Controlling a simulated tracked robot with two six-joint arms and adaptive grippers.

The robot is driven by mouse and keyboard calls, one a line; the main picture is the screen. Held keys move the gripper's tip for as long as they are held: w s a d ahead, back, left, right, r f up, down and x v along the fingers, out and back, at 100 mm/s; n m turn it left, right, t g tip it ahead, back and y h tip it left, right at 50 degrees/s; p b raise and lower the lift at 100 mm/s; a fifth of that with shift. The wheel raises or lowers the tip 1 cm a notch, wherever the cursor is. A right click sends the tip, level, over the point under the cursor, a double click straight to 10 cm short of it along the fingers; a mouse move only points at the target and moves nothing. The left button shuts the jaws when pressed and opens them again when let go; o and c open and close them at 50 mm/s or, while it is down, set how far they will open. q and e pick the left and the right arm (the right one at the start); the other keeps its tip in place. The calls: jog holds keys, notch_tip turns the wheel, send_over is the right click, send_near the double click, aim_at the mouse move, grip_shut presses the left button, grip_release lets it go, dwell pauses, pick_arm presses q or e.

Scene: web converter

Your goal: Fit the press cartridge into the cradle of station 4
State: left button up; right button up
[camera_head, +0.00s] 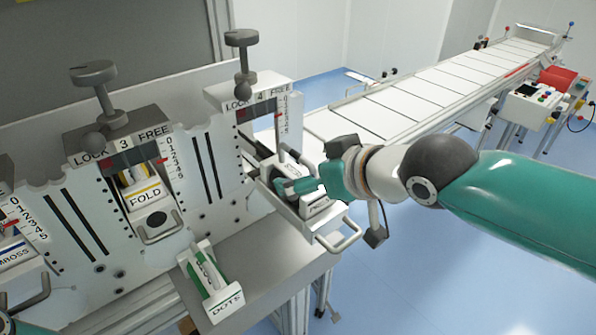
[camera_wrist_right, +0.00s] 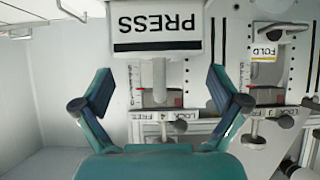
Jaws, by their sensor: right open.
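The press cartridge (camera_wrist_right: 157,32), a white block with a black stripe, is labelled PRESS and shows upside down in the wrist view. In the head view its label (camera_head: 318,207) is mostly hidden behind my right gripper (camera_head: 295,186). It sits at the pulled-out cradle (camera_head: 330,238) of station 4 (camera_head: 250,97); how deeply it is seated I cannot tell. In the wrist view my right gripper (camera_wrist_right: 159,82) is open, its fingers apart on both sides of a grey stem below the label. Only a teal sliver, apparently of my left arm, shows at the head view's bottom left.
Station 3 (camera_head: 125,145) holds a FOLD cartridge (camera_head: 145,197). A green-and-white DOTS cartridge (camera_head: 212,282) lies on the grey ledge (camera_head: 265,275) in front. Tall clamp knobs (camera_head: 93,73) rise above the stations.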

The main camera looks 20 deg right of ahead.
jog(key=v, duration=0.8)
